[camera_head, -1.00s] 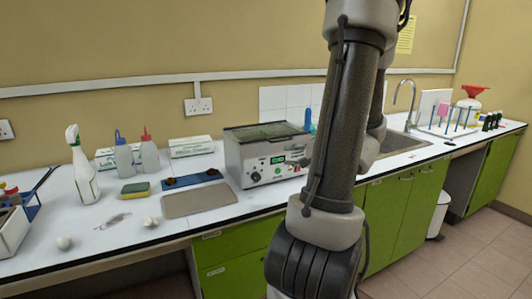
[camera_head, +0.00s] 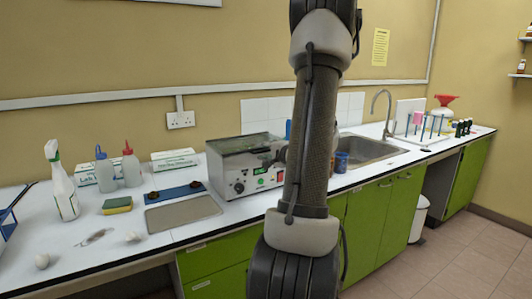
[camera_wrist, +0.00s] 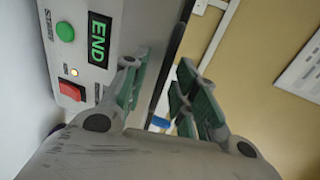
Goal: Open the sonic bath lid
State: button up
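The sonic bath (camera_head: 232,184) is a grey metal box on the bench with a dial, a lit green display and a red switch on its front. Its lid (camera_head: 243,143) looks dark-rimmed and see-through, and lies flat on top, shut. In the wrist view the bath's front panel (camera_wrist: 80,20) fills the left side, with the display reading END. My gripper (camera_wrist: 160,70) is open, its green-padded fingers apart, with the dark top edge of the bath showing between them. I cannot tell whether they touch it. In the head view my arm hides most of the gripper and the bath's right end.
A grey mat (camera_head: 183,214), a blue tray (camera_head: 175,191), bottles (camera_head: 131,167) and a sponge (camera_head: 117,205) lie left of the bath. A sink (camera_head: 370,150) and a blue cup (camera_head: 341,162) are to the right. The wall (camera_head: 110,60) stands close behind.

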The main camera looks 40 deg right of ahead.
grip_shut()
